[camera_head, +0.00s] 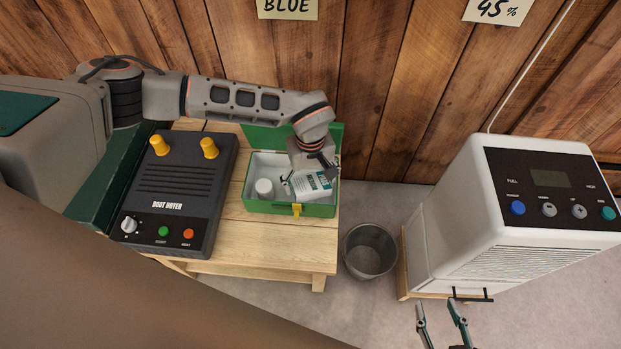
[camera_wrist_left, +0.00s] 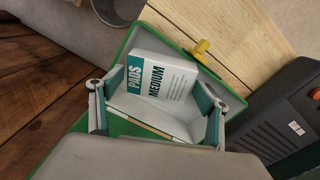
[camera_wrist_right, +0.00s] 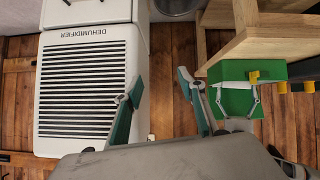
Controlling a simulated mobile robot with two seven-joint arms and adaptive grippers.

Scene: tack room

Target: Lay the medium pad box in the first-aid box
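The green first-aid box (camera_head: 250,207) stands open on the wooden bench, its lid raised at the back. The white and teal medium pad box (camera_head: 312,187) lies inside its right part, label up; in the left wrist view the pad box (camera_wrist_left: 165,80) reads "PADS MEDIUM". My left gripper (camera_head: 310,180) is down over the first-aid box. Its fingers (camera_wrist_left: 158,82) are spread on either side of the pad box, with small gaps showing. My right gripper (camera_head: 441,318) is open and empty, low in front of the dehumidifier; its fingers (camera_wrist_right: 162,88) are wide apart.
A boot dryer (camera_head: 175,190) stands left on the bench (camera_head: 270,245). A metal bin (camera_head: 370,251) stands right of the bench. The white dehumidifier (camera_head: 470,215) stands further right.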

